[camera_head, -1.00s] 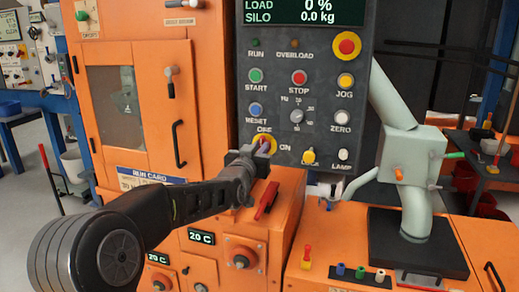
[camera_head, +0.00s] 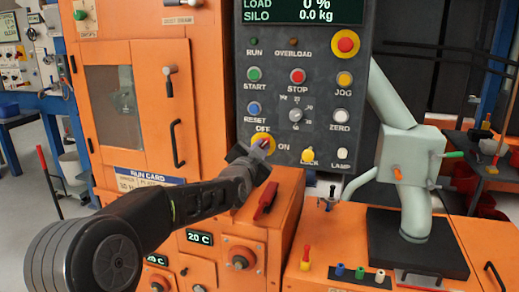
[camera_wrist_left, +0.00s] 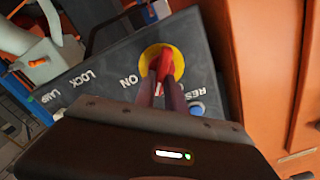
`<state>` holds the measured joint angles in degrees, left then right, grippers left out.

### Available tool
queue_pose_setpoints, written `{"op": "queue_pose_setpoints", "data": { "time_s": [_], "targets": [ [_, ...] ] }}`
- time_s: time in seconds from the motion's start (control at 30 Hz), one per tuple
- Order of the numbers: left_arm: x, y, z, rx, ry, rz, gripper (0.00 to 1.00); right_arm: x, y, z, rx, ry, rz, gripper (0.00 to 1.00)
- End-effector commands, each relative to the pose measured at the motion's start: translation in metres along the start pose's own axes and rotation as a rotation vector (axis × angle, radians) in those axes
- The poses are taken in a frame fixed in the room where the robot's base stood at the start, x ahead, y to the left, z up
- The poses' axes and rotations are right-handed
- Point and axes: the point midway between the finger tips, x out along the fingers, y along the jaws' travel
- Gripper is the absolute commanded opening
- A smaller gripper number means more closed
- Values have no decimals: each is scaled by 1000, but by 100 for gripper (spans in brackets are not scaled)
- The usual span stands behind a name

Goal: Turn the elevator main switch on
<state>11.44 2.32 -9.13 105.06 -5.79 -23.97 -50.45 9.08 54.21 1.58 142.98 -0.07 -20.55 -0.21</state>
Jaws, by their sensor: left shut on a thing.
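The main switch is a red handle on a round yellow plate (camera_head: 259,151), low on the left of the dark control panel, with OFF above it and ON to its right. In the left wrist view, the red handle (camera_wrist_left: 165,64) stands in front of the yellow disc (camera_wrist_left: 177,58). My left gripper (camera_head: 262,146) is at the switch, shut on the handle, and its fingers cover part of it. The fingers (camera_wrist_left: 161,92) also show in the wrist view and hide part of the OFF label. The handle's exact angle is hard to tell. My right gripper is out of view.
The panel (camera_head: 320,115) carries several buttons, a speed dial (camera_head: 297,115) and a yellow LOCK knob (camera_head: 308,156) right of the switch. Orange cabinets stand around, and a pale green pipe unit (camera_head: 413,150) is at right.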

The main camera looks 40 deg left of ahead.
Motion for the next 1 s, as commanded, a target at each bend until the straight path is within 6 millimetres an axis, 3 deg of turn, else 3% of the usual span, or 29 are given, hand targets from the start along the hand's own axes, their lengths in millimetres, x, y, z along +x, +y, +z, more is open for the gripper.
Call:
{"op": "queue_pose_setpoints", "data": {
  "time_s": [0.7, 1.0],
  "targets": [
    [0, 7, 2, 672, 0, 1, 0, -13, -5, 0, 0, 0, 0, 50],
    [0, 9, 4, 866, 0, 2, 0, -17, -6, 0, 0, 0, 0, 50]
  ]
}}
